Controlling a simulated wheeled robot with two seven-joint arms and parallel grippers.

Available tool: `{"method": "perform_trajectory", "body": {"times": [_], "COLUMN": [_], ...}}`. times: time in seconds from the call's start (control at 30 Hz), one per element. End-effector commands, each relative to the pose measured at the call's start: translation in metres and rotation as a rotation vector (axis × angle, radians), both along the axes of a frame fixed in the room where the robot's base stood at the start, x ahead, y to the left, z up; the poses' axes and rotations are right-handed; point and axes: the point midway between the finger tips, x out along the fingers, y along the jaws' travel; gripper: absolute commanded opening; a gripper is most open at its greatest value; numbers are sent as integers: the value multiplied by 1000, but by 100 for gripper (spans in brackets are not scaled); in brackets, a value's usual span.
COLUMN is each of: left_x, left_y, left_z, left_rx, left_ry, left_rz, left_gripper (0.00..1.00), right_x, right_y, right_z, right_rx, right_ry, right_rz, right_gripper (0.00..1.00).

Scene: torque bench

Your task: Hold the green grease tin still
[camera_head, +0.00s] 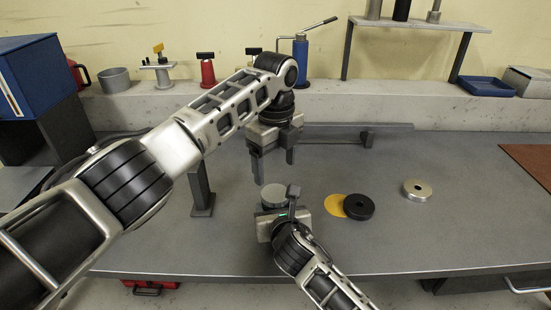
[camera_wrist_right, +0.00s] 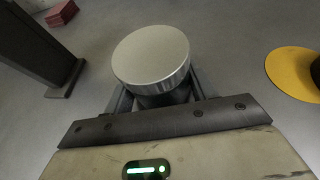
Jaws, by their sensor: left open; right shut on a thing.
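The grease tin (camera_head: 273,192) stands upright on the grey bench, its round silver lid on top. In the right wrist view the tin (camera_wrist_right: 151,58) shows a silver lid over a dark body; I see no clear green on it. My right gripper (camera_head: 282,206) is shut around the tin's body below the lid, a finger on each side. In the wrist view its fingers (camera_wrist_right: 160,98) are partly hidden by the tin. My left gripper (camera_head: 273,164) is open and empty, pointing down above and behind the tin, apart from it.
A yellow disc (camera_head: 336,205), a black ring (camera_head: 358,207) and a silver ring (camera_head: 417,190) lie right of the tin. A dark post (camera_head: 201,190) stands to its left. A rail runs behind, and a raised shelf (camera_head: 425,25) is at the back right. The front right bench is clear.

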Motion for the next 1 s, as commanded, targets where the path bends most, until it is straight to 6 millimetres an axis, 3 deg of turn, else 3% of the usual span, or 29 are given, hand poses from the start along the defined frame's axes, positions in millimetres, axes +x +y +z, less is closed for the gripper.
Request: {"method": "perform_trajectory", "body": {"times": [0.4, 0.83, 1.0], "left_x": [-1, 0, 0], "left_y": [0, 0, 0], "left_z": [-62, -72, -72], "left_rx": [0, -1, -1], "left_ry": [4, 1, 1], "left_rz": [4, 4, 4], "left_gripper": [75, 75, 30], "right_x": [-1, -1, -1], "right_y": [1, 1, 1], "right_z": [-2, -2, -2], "right_rx": [0, 1, 1], "right_ry": [4, 4, 4], "right_rz": [2, 1, 1], "right_gripper": [0, 0, 0]}}
